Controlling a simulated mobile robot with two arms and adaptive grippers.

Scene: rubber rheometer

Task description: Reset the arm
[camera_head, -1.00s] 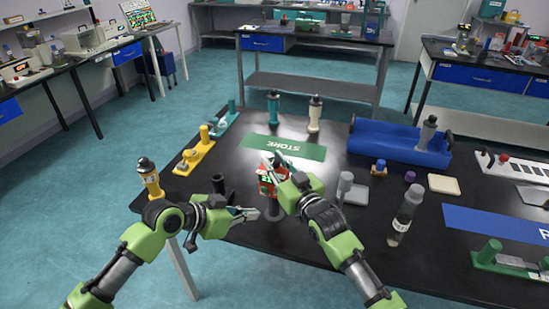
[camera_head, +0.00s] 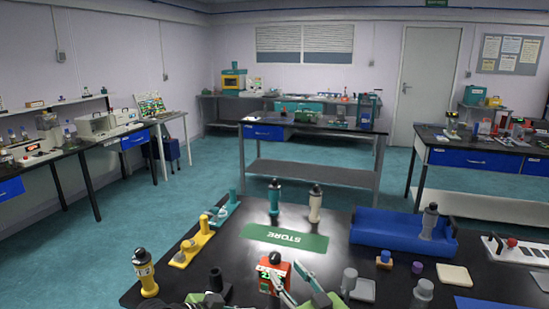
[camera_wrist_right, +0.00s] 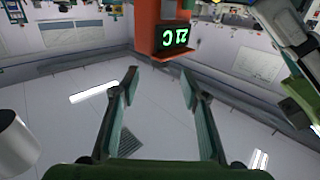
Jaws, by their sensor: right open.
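My right gripper (camera_head: 280,285) is low in the head view, at the red device (camera_head: 274,272) with a small green display. In the right wrist view its fingers (camera_wrist_right: 160,100) are spread with nothing between them. The red device (camera_wrist_right: 172,32) is beyond the fingertips there, its lit digits upside down. Part of a green and grey arm also shows at the upper right of the wrist view.
Further benches stand behind, with open floor between.

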